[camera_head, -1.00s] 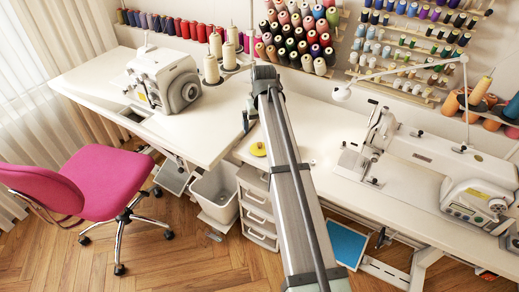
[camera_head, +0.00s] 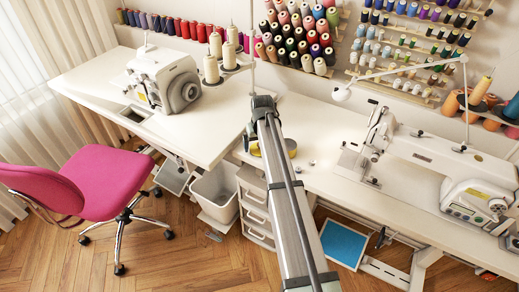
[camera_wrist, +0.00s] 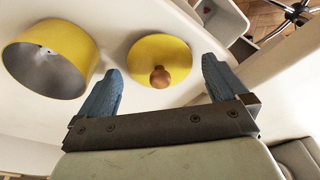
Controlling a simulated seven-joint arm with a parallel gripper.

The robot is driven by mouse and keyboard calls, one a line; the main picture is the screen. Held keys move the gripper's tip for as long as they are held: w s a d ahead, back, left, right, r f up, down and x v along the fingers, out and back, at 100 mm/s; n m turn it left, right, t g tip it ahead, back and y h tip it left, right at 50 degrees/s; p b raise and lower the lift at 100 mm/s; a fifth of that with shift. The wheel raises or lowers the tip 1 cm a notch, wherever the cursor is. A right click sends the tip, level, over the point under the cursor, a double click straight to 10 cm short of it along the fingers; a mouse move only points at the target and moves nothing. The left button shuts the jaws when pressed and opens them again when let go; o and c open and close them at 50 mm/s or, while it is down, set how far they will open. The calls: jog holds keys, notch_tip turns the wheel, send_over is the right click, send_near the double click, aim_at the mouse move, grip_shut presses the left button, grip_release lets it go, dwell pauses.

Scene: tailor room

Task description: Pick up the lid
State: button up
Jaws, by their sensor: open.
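The lid (camera_wrist: 160,52) is a round yellow disc with a wooden knob, lying on the white table in the wrist view. My gripper (camera_wrist: 163,84) is open and empty, its two blue fingers apart, with the knob seen between them. I cannot tell the height of the fingers above the lid. A yellow round container (camera_wrist: 72,42), open with a grey inside, is left of the lid. In the head view my arm covers most of this spot; a yellow bit of the lid (camera_head: 255,149) shows left of the arm and a yellow bit of the container (camera_head: 291,146) right of it.
A sewing machine (camera_head: 440,165) stands on the table to the right, and a serger (camera_head: 165,80) on the left table. Thread cones (camera_head: 211,68) stand behind. White drawers (camera_head: 255,205) are under the table edge. Small items lie just right of the container.

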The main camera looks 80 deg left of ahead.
jog(key=shift+f, duration=0.15)
jog(key=shift+c, duration=0.2)
jog(key=c, duration=0.9)
notch_tip(320, 180, up, 9)
jog(key=shift+w+r, duration=0.1)
jog(key=shift+r, duration=0.05)
jog(key=w+d+r, duration=0.1)
jog(key=w+d, duration=0.3)
jog(key=w, duration=0.6)
jog(key=shift+s+a+f, duration=0.1)
jog(key=shift+s+f, duration=0.05)
jog(key=shift+f, duration=2.55)
